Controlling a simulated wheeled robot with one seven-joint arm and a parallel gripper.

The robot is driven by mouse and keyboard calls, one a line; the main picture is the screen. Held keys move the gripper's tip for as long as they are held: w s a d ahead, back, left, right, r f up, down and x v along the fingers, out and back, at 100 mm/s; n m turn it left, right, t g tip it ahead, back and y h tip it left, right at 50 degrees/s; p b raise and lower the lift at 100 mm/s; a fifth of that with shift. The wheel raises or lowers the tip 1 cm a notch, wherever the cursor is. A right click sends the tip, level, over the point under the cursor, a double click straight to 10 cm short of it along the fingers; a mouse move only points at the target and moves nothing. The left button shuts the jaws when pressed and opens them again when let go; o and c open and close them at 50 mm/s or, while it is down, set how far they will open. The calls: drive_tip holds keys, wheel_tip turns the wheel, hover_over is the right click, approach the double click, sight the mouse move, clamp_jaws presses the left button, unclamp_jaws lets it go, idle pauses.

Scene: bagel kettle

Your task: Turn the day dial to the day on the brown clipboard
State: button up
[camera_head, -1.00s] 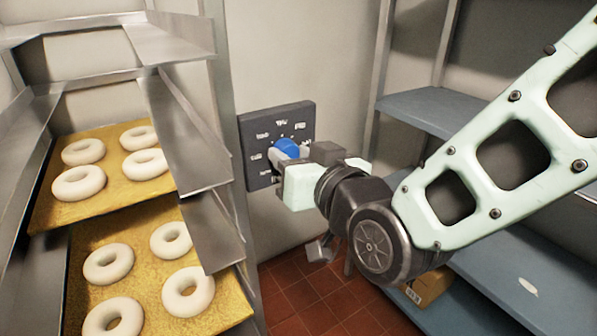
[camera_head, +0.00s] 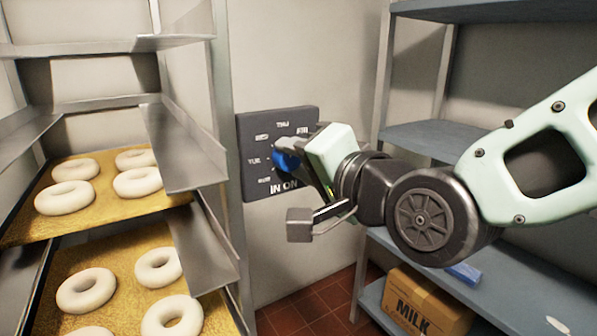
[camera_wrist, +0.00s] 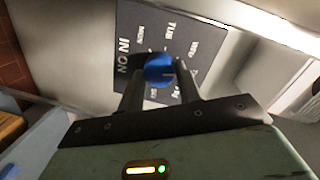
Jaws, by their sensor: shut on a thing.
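A dark square panel (camera_head: 257,125) on the wall carries the round blue day dial (camera_head: 287,160). White day labels ring the dial: THU reads at the top, TUE at the left, FRI at the upper right. "IN ON" stands in larger letters at the bottom. My gripper (camera_head: 296,157) reaches in from the right and hides the dial's right side. In the wrist view, the two fingers of my gripper (camera_wrist: 158,80) are shut on the blue dial (camera_wrist: 159,69), one on each side. I cannot tell which day the dial points to. No brown clipboard is in view.
A metal rack at the left holds gold trays (camera_head: 95,222) of pale bagels (camera_head: 138,182), close to the panel. Blue shelves (camera_head: 425,140) stand at the right, with a MILK box (camera_head: 425,300) low down. Red floor tiles show between them.

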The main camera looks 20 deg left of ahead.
drive_tip(key=shift+f+m, duration=0.1)
drive_tip(key=shift+m, duration=1.1)
drive_tip(key=shift+m+b, duration=0.3)
drive_tip(key=o, duration=1)
drive_tip(key=shift+y, duration=0.3)
